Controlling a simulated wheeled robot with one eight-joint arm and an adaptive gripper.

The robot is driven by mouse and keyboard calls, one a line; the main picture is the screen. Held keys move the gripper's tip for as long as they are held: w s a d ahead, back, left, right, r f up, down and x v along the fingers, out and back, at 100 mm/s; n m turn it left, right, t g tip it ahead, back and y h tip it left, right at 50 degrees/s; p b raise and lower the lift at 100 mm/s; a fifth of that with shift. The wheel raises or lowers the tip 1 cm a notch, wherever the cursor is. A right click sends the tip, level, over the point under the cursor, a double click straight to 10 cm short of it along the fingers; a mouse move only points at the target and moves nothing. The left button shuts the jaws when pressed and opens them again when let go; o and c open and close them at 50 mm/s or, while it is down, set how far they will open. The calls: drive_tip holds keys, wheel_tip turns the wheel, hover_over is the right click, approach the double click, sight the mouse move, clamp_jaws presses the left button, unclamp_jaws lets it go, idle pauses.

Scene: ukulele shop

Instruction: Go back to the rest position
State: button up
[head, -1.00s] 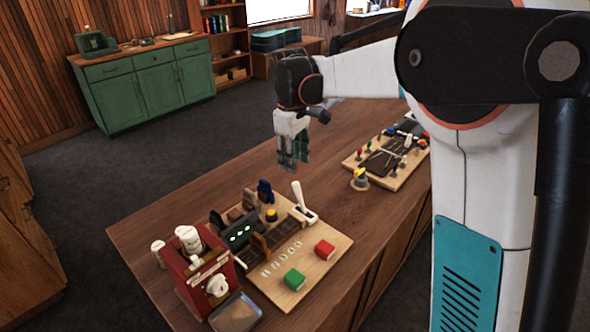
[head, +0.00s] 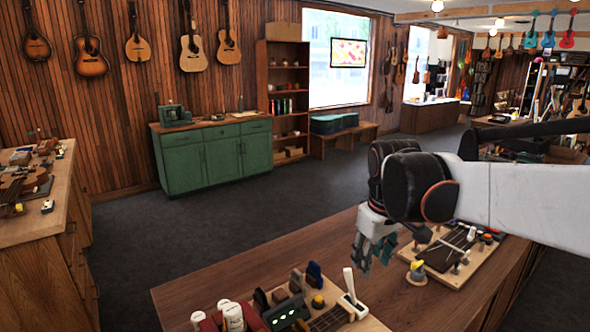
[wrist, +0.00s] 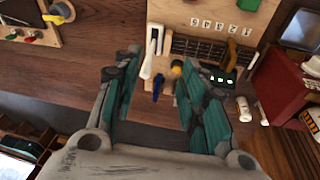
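My gripper (head: 374,250) hangs above the wooden workbench (head: 240,262) in the head view, fingers pointing down. In the wrist view my gripper (wrist: 160,108) has its two teal-padded fingers spread apart, with nothing between them.
A second board (head: 465,262) with a dark neck and small parts lies right of my gripper. A red box (wrist: 285,80) stands on the bench in the wrist view. A green cabinet (head: 215,158) stands at the back wall. Dark floor (head: 170,235) is free between bench and cabinet.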

drive_tip(key=s+d+f+m+t+b, duration=0.1)
drive_tip(key=s+f+m+t, duration=0.1)
drive_tip(key=s, duration=0.7)
drive_tip(key=s+d+f+m+t+b, duration=0.2)
drive_tip(key=s+f, duration=0.4)
drive_tip(key=s, duration=0.4)
drive_tip(key=shift+m, duration=0.9)
